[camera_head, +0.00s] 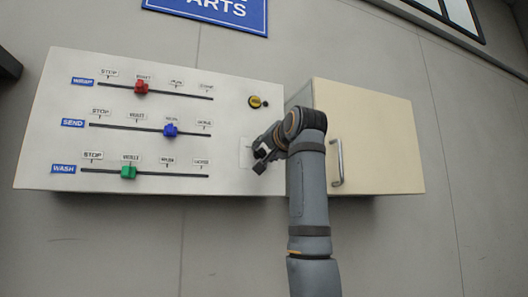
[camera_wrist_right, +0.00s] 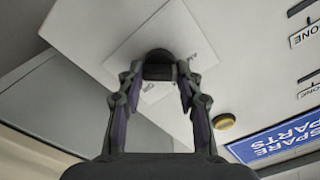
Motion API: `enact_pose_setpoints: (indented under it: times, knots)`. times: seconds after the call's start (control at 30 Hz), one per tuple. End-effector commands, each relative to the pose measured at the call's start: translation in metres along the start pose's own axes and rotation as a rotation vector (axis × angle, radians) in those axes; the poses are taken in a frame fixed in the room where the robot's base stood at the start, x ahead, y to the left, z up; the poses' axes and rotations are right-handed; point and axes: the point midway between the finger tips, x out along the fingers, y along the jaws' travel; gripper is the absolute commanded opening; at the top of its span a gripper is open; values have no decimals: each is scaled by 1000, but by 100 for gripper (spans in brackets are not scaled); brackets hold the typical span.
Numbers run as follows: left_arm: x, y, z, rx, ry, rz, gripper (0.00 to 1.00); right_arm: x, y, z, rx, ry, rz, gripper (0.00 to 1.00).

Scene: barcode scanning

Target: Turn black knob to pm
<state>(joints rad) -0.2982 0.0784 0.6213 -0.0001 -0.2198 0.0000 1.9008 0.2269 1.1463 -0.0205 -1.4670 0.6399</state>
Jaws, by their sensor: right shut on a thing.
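The black knob (camera_wrist_right: 158,66) sits on a white square plate (camera_wrist_right: 110,60) in the right wrist view. My right gripper (camera_wrist_right: 158,80) is shut on the knob, with one finger on each side of it. Small print shows on the plate around the knob, but it is too small and partly covered to read, and I cannot tell which mark the knob points to. In the head view the right gripper (camera_head: 264,152) reaches the plate (camera_head: 245,153) at the panel's lower right and hides most of the knob. My left gripper is not in view.
The white panel (camera_head: 225,75) carries red (camera_head: 141,87), blue (camera_head: 170,130) and green (camera_head: 128,172) sliders, left of my gripper. A yellow-and-black control (camera_head: 255,102) sits just above it. A cream cabinet (camera_head: 385,130) with a metal handle (camera_head: 337,162) is close on the right.

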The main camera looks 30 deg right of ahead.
Motion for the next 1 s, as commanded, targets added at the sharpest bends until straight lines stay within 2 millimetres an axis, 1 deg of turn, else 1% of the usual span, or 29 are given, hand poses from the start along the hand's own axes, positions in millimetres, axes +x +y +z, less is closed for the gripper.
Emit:
enact_pose_setpoints:
  times: [0.6,0.8,1.0]
  knots:
    - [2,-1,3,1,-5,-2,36,0,3,1,560,1,1,4]
    - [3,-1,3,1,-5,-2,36,0,3,1,701,0,2,4]
    - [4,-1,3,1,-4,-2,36,0,4,2,796,0,3,4]
